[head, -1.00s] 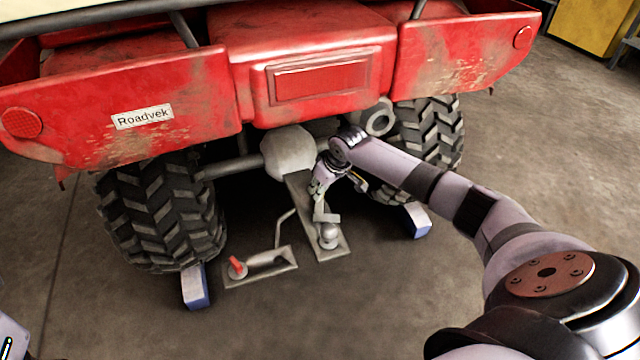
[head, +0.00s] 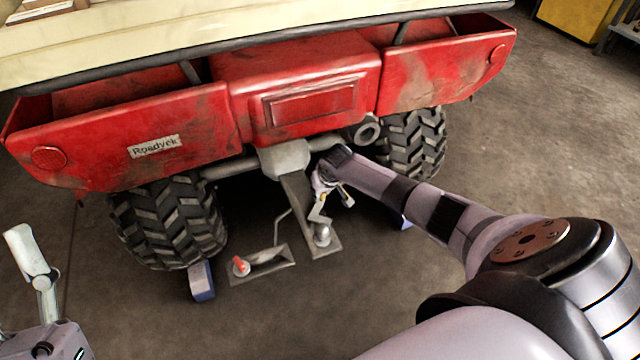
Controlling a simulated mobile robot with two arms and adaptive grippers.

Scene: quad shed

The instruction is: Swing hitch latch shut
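The hitch is a grey metal tongue (head: 297,196) running down from under the red vehicle. A rounded metal ball (head: 322,235) stands near its lower end. I cannot tell which part is the latch. My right gripper (head: 333,210) reaches in from the right, just above the ball end of the tongue. It is small and partly overlaps the hitch, so its opening and any contact are unclear.
The red rear body (head: 300,95) hangs over the hitch, with a knobbly tyre (head: 170,225) on the left and another (head: 413,145) on the right. A blue chock (head: 202,281) sits by the left tyre. The concrete floor in front is clear.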

